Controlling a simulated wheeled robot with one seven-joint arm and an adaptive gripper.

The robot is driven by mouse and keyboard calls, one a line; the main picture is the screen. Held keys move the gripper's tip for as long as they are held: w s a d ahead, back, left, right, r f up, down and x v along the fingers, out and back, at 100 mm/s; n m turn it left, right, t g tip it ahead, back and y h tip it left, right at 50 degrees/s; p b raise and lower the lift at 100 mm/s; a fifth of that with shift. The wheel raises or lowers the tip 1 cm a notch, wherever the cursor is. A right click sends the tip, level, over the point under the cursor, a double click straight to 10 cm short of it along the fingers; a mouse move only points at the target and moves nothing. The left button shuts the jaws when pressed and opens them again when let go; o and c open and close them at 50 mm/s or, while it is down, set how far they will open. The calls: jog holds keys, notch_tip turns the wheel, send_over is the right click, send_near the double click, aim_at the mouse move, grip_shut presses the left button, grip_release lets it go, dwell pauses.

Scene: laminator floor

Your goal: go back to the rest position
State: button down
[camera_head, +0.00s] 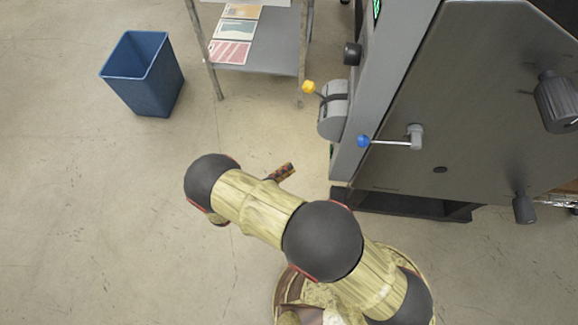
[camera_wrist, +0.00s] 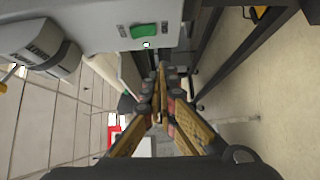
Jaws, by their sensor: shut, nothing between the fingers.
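My gripper (camera_wrist: 160,78) shows in the wrist view with its two fingers brought together and nothing between them. In the head view my arm reaches up and left over the open floor, and the gripper (camera_head: 287,171) shows only partly beyond the arm's dark joint. It is left of the grey laminator (camera_head: 440,110) and apart from it. The laminator has a lever with a yellow knob (camera_head: 309,87) and a lever with a blue knob (camera_head: 363,141) on its near side. In the wrist view the machine's light panel with a green switch (camera_wrist: 150,30) is close above the fingers.
A blue bin (camera_head: 145,75) stands on the floor at the upper left. A grey shelf table (camera_head: 265,52) with several flat printed sheets stands at the top. The floor (camera_head: 90,220) on the left is clear. Dark knobs (camera_head: 524,209) stick out from the laminator.

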dwell(0.5)
jog(key=s+d+f+n+g, duration=0.3)
jog(key=s+d+f+n, duration=0.1)
jog(key=s+d, duration=0.1)
jog(key=s+d+r+g+y, duration=0.1)
jog(key=s+d+r+g, duration=0.1)
jog(key=s+r+g, duration=0.45)
jog(key=d+r+m+g+y, duration=0.1)
jog(key=d+r+m+y, duration=0.15)
jog(key=r, duration=0.55)
jog(key=d+r+m+g+y, duration=0.1)
jog(key=r+y, duration=0.3)
jog(key=r, duration=0.3)
jog(key=d+r+m+g+y, duration=0.15)
jog(key=r+y, duration=0.25)
jog(key=r, duration=0.4)
jog(key=s+d+r+m+t, duration=0.1)
jog(key=d+r+m+t, duration=0.2)
jog(key=d+r, duration=0.3)
jog(key=s+d+r+m+t+y, duration=0.1)
jog(key=d+r+m+t, duration=0.2)
jog(key=d+r, duration=0.3)
notch_tip(320, 180, up, 5)
jog(key=shift+f+m+t, duration=0.15)
jog(key=shift+m+t, duration=0.25)
jog(key=shift+m, duration=0.2)
